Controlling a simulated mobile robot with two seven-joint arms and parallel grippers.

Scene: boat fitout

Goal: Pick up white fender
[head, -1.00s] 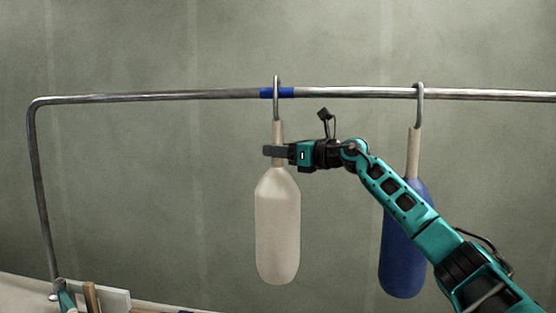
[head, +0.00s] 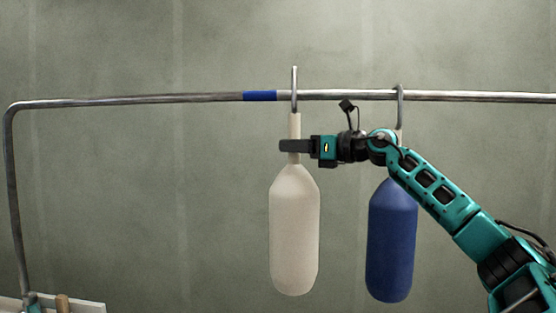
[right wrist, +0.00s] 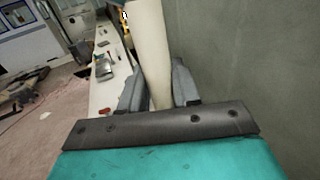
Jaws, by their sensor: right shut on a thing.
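The white fender (head: 294,235) is a cream-white bottle shape, upright, with a narrow neck and a thin metal hook (head: 294,85) at its top. The hook crosses in front of the rail (head: 195,98), just right of the rail's blue band (head: 260,96); its top stands above the rail. I cannot tell whether it still bears on the rail. My right gripper (head: 294,146) is shut around the fender's neck from the right. In the right wrist view the pale neck (right wrist: 150,45) runs between the two fingers. My left gripper is not in view.
A blue fender (head: 391,240) hangs from the rail to the right, partly behind my right arm. A grey wall stands behind. In the right wrist view a long pale bench (right wrist: 103,90) with several tools runs along the left.

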